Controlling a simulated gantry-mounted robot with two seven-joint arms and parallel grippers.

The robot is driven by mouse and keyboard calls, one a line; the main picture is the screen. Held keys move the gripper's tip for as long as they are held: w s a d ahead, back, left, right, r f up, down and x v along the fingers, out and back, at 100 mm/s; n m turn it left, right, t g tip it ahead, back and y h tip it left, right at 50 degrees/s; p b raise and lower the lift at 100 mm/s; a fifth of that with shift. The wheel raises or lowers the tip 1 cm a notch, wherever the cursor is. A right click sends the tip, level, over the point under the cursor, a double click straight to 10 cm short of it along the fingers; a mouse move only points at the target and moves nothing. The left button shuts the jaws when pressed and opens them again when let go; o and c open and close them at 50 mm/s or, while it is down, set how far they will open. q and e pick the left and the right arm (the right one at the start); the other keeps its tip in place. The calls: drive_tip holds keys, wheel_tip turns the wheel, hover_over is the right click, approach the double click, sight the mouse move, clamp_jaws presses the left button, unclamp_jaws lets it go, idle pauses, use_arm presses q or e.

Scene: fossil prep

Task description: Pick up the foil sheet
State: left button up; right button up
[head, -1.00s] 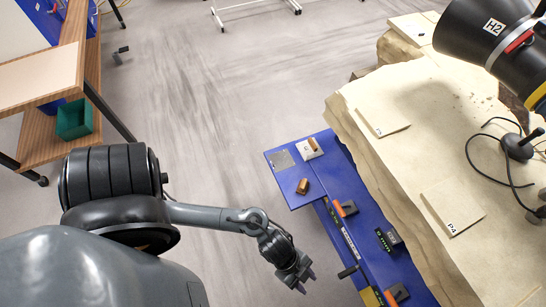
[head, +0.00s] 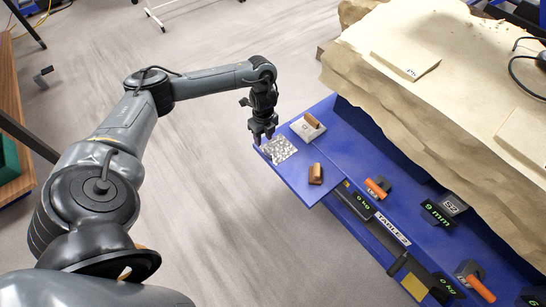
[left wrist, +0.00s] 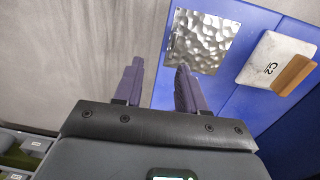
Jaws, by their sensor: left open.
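The foil sheet (head: 278,150) is a silvery, crinkled square lying flat near the far left corner of the blue table (head: 290,185). It also shows in the left wrist view (left wrist: 201,41), just beyond the fingertips. My left gripper (head: 262,138) points down beside the sheet's upper left edge in the head view. In the left wrist view its two purple fingers (left wrist: 157,75) are apart with nothing between them. The right fingertip appears close to the sheet's lower left corner; whether it touches cannot be told. My right gripper is not in view.
A white block marked C2 (left wrist: 277,61) with a wooden handle stands right beside the sheet. A brown wooden piece (head: 315,174) sits nearer on the table. Orange-handled tools (head: 377,188) lie farther right. A large pale rock slab (head: 430,90) rises behind. Open floor lies left.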

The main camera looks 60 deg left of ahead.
use_arm(q)
drive_tip(key=w, duration=0.1)
drive_tip(key=b, duration=0.2)
hover_over(268, 151)
drive_tip(key=shift+t, duration=0.3)
drive_tip(key=shift+s+f, duration=0.1)
drive_tip(key=shift+f, duration=2.65)
drive_tip(key=shift+f+b, duration=0.75)
drive_tip(key=shift+f, duration=1.6)
clamp_jaws()
